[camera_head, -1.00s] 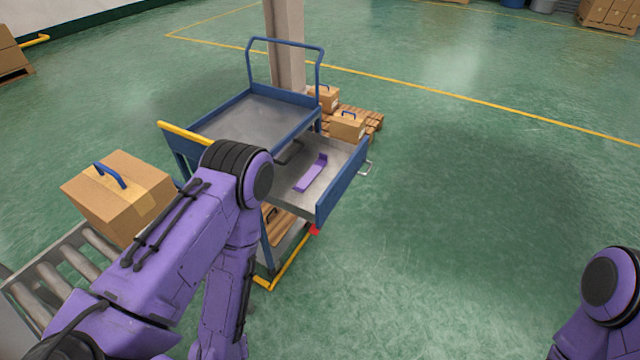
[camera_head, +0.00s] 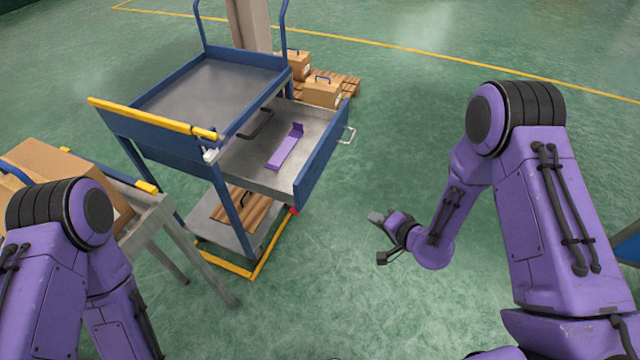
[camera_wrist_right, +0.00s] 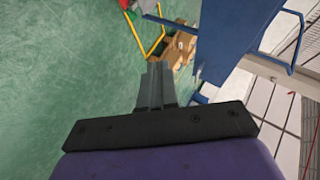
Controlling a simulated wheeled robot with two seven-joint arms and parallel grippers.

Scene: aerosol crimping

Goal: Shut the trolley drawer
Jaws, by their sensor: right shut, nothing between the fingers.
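The blue trolley (camera_head: 160,148) stands left of centre in the head view. A purple bracket-like piece (camera_head: 285,150) and a dark handle-like item (camera_head: 256,125) lie in the drawer. My right gripper (camera_head: 377,217) is right of the drawer front, apart from it.
A conveyor with a cardboard box (camera_head: 62,175) stands at the left. Boxes (camera_head: 322,92) on a pallet (camera_head: 345,85) stand behind the drawer. The trolley's lower shelf (camera_head: 215,215) has a yellow frame. Green floor right of the drawer is clear.

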